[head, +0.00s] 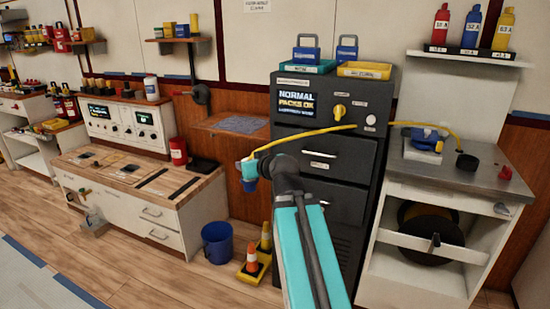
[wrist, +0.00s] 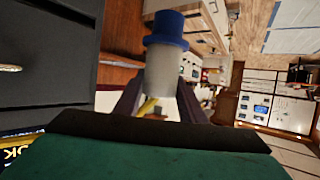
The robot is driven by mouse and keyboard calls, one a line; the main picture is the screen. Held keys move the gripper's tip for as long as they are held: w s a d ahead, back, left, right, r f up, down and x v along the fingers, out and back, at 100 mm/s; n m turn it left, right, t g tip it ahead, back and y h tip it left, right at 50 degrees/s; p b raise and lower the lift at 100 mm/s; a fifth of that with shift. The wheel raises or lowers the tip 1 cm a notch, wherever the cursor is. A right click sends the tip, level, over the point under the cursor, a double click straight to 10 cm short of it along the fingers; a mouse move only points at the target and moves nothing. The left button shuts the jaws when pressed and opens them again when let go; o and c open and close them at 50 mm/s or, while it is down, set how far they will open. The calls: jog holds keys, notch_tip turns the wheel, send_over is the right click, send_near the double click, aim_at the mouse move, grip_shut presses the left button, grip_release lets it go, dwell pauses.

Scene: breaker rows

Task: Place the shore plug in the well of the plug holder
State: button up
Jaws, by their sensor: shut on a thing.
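The shore plug (wrist: 165,65), a pale cylinder with a blue end, is held between the dark fingers of my gripper (wrist: 157,104) in the wrist view. A yellow cable (head: 310,131) runs from the plug across the cabinet front to the right-hand bench. A short black round cup (head: 467,162) on that bench may be the plug holder; I cannot see into it. My gripper is well to its left.
The dark cabinet (head: 325,190) stands close behind my arm, with a yellow knob (head: 339,112). The steel-topped bench (head: 490,180) also carries a blue-and-white device (head: 426,140) and a small red piece (head: 505,173). A blue bucket (head: 219,242) and an orange cone (head: 252,264) stand on the floor.

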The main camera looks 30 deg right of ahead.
jog(key=w+a+f, duration=0.1)
jog(key=w+a, duration=0.2)
jog(key=a, duration=0.7)
jog(key=w+a+f, duration=0.2)
jog(key=w+a, duration=0.2)
jog(key=a, duration=0.6)
jog(key=shift+f+n+y, duration=0.2)
jog(key=shift+n+y, duration=0.1)
jog(key=shift+y, duration=0.1)
